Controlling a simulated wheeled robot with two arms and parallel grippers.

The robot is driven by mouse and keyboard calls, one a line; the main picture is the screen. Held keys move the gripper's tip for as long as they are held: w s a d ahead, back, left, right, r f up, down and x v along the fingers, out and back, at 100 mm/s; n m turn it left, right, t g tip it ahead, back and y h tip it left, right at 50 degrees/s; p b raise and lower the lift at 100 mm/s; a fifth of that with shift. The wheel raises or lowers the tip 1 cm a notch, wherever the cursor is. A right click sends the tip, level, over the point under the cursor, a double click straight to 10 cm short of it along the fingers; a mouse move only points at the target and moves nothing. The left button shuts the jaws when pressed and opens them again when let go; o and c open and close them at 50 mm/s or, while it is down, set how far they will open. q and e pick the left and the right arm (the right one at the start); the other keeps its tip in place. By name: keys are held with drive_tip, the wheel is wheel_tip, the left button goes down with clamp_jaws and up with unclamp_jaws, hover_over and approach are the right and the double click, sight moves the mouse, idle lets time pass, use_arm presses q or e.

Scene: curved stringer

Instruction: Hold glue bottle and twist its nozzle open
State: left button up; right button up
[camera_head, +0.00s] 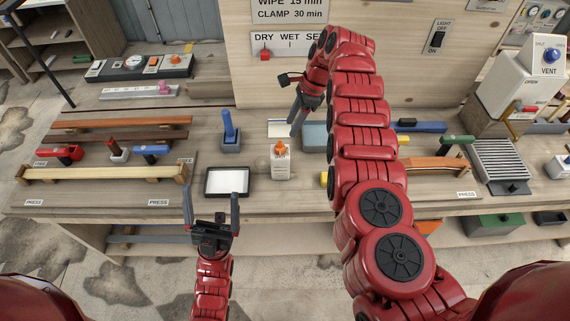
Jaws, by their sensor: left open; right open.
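The glue bottle (281,165) stands upright on the workbench near the middle, white with a label and an orange nozzle (281,147) on top. My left gripper (211,190) is open and empty in front of the bench edge, to the left of the bottle and nearer to me; its two fingers point up at either side of the black-rimmed tray. My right gripper (297,105) is beyond the bottle and a little to its right, with its fingers pointing down. It holds nothing that I can see. Neither gripper touches the bottle.
A black-rimmed tray (207,193) lies left of the bottle, and a blue-handled tool in a grey holder (231,146) stands behind it. A light-blue box (314,136) is right of the bottle. Wooden strips (100,174) and clamps fill the left. A slatted rack (499,161) stands right.

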use_arm(q)
drive_tip(key=w+d+f+g+h, duration=0.2)
drive_tip(key=w+d+f+g, duration=0.2)
drive_tip(key=w+d+g, duration=0.5)
drive_tip(key=w+d+f+g+y, duration=0.2)
drive_tip(key=w+d+f+g, duration=0.15)
drive_tip(key=d+f, duration=0.45)
drive_tip(key=n+g+y, duration=0.4)
drive_tip(key=n+y, duration=0.4)
drive_tip(key=y, duration=0.5)
approach(280, 160)
drive_tip(key=s+f, duration=0.2)
drive_tip(key=s, duration=0.1)
drive_tip(key=shift+t, duration=0.25)
drive_tip(key=x, duration=1.6)
drive_tip(key=shift+w+d+f, duration=0.15)
drive_tip(key=shift+w+f, duration=0.05)
clamp_jaws()
